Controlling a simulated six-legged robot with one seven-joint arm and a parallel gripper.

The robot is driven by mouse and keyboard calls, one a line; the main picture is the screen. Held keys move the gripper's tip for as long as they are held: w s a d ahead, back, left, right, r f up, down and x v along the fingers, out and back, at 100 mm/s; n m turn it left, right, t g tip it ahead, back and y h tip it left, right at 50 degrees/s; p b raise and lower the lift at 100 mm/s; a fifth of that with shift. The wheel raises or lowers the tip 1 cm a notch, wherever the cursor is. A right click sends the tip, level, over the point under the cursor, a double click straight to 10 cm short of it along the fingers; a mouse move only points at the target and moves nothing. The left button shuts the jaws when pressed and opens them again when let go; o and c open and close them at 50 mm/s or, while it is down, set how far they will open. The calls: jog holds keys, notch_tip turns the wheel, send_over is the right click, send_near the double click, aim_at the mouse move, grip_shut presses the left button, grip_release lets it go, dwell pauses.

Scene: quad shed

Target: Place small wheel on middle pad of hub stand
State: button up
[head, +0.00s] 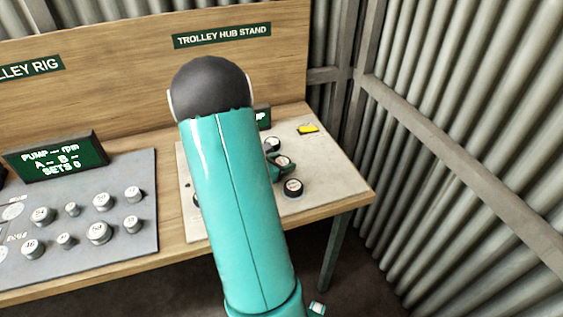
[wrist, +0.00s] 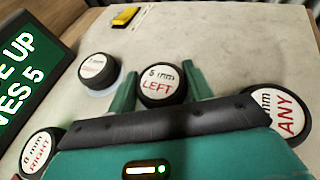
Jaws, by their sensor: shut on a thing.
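In the wrist view my gripper (wrist: 160,73) has its two green fingers on either side of a black wheel (wrist: 162,86) with a white face reading "5 mm LEFT". It is shut on this wheel. A black wheel (wrist: 98,70) with a faint red label sits on a pale round base just left of the held one. Other black wheels are one marked "8 mm RIGHT" (wrist: 41,150) at the lower left and one marked "ANY" (wrist: 280,110) at the right. In the head view my arm covers much of the hub stand board (head: 335,165).
A yellow block (head: 307,129) lies at the board's back. A green display (wrist: 27,75) stands at the left of the wrist view. A grey panel of knobs (head: 145,168) lies left of the board. Corrugated walls close the right side, beyond the bench edge.

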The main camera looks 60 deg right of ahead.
jog(key=o, duration=1)
jog(key=shift+f, duration=0.1)
jog(key=shift+c, duration=0.2)
jog(key=shift+r, duration=0.2)
jog(key=v, duration=1.2)
jog(key=shift+a, duration=0.1)
jog(key=a+r+m+t+y, duration=0.3)
jog(key=a+r+m+y, duration=0.1)
jog(key=a, duration=0.8)
jog(key=a+r+m+t+y, duration=0.3)
jog(key=a+r, duration=0.4)
jog(key=a, duration=0.6)
jog(key=a+r+m+t+y, duration=0.3)
jog(key=a+r+m+y, duration=0.2)
jog(key=a, duration=0.8)
jog(key=shift+w+a+r+m+t+y, duration=0.2)
jog(key=shift+r+m+t+y, duration=0.3)
jog(key=shift+m, duration=0.7)
